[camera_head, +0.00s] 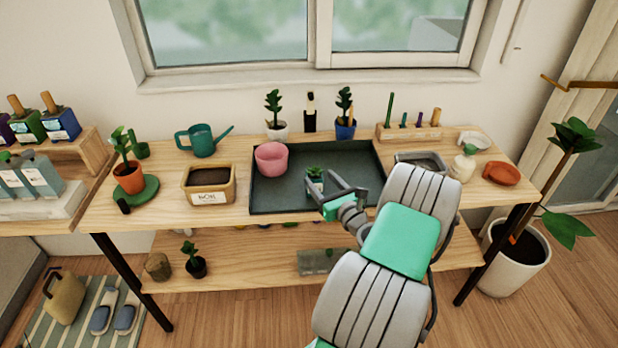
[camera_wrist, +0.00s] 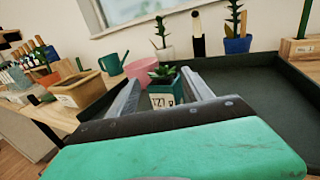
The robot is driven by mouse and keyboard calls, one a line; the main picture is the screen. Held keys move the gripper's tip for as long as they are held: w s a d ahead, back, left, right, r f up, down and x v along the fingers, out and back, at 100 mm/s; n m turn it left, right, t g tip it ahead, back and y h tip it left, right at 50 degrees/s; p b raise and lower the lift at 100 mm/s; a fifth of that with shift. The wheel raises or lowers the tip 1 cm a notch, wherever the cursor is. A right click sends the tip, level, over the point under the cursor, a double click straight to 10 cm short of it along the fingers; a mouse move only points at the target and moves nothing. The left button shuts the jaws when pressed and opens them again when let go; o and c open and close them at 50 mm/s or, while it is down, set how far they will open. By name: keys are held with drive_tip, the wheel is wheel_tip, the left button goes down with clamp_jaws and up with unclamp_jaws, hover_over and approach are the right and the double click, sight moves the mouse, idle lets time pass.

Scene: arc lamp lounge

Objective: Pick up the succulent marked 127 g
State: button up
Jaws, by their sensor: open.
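A small green succulent (camera_head: 315,174) sits in the dark tray (camera_head: 270,198), in the middle of the table. In the wrist view the succulent (camera_wrist: 162,73) stands upright in a teal square pot with a white label (camera_wrist: 161,101). The label seems to read 127; the rest is too small to tell. My gripper (camera_head: 325,190) is open, with its fingers reaching toward the pot from the front. In the wrist view my gripper (camera_wrist: 160,97) has one finger on each side of the pot. I cannot tell whether either finger touches it.
A pink pot (camera_head: 271,159) stands in the tray just left of the succulent. A soil box (camera_head: 209,184) and a teal watering can (camera_head: 203,140) are further left. Two potted plants (camera_head: 274,115) (camera_head: 345,114) stand behind the tray. The tray's right part looks clear.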

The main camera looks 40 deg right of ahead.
sight(317, 174)
drive_tip(key=x, duration=0.5)
drive_tip(key=shift+w+d, duration=0.15)
drive_tip(key=shift+d, duration=0.05)
drive_tip(key=shift+c, duration=0.3)
clamp_jaws()
